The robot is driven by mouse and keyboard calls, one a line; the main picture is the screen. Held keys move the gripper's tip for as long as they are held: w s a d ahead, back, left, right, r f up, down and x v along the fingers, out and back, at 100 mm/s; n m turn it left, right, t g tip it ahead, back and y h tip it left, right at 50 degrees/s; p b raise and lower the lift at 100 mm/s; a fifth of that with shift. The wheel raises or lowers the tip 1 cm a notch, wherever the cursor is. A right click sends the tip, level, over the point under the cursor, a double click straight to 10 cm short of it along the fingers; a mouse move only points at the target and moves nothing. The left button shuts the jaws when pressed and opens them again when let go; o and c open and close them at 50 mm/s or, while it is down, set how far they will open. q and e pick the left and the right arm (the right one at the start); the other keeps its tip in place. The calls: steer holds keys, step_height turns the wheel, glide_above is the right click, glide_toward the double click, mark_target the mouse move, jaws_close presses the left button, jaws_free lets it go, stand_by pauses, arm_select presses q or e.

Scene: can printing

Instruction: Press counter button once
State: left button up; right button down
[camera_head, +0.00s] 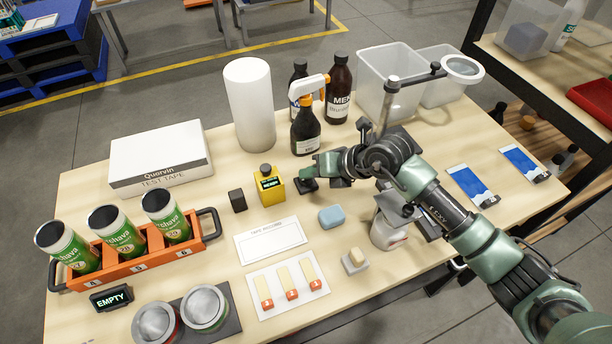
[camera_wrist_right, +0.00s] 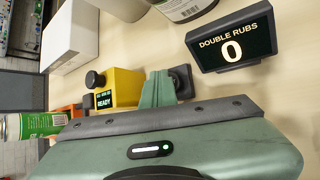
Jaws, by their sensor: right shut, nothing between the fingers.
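The counter display (camera_wrist_right: 232,35) is dark and reads "DOUBLE RUBS 0" in the wrist view; I cannot make it out surely in the head view. A small black block (camera_head: 308,186), likely the counter button, sits on the table under my right gripper (camera_head: 305,174). In the wrist view the block (camera_wrist_right: 184,80) is partly hidden behind the green fingers (camera_wrist_right: 157,90). The right gripper is shut and empty, its tips close to the block; I cannot tell whether they touch. My left gripper is not in view.
A yellow device (camera_head: 269,188) with a black knob and a "READY" screen stands just left of the gripper. A spray bottle (camera_head: 306,130) and dark bottles (camera_head: 338,90) stand behind. A blue sponge (camera_head: 331,217) lies in front. An orange can carrier (camera_head: 140,262) is at left.

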mark_target(310, 181)
steer(key=shift+f, duration=0.3)
steer(key=shift+r, duration=0.15)
steer(key=shift+r+p, duration=0.9)
steer(key=shift+r, duration=0.35)
steer(key=shift+r, duration=0.1)
step_height(310, 181, up, 5)
steer(key=p, duration=0.3)
steer(key=shift+p, duration=0.4)
